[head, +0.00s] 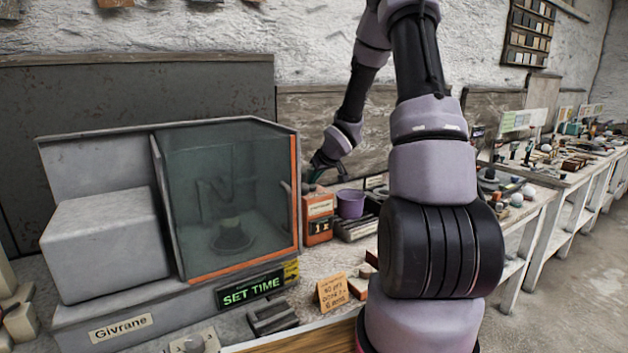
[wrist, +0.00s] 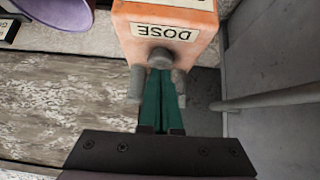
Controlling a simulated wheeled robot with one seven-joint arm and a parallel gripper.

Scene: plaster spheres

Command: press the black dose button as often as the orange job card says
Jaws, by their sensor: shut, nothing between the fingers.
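The orange dose box (head: 318,217) stands right of the glass-doored machine in the head view. Its label (wrist: 165,33) reads DOSE, upside down in the wrist view. A round dark grey button (wrist: 161,57) sticks out by that label. The orange job card (head: 331,291) leans at the front of the bench; its small print is too blurred to read surely. My gripper (wrist: 160,72) is shut and empty, its green fingertips close by the button; I cannot tell whether they touch it. In the head view my gripper (head: 314,177) is small, above the box.
The machine (head: 120,240) has a lit SET TIME display (head: 251,290) and a closed glass door. A purple cup (head: 350,203) stands right of the dose box. A grey bar (wrist: 270,97) shows at the right of the wrist view. Small blocks lie near the card.

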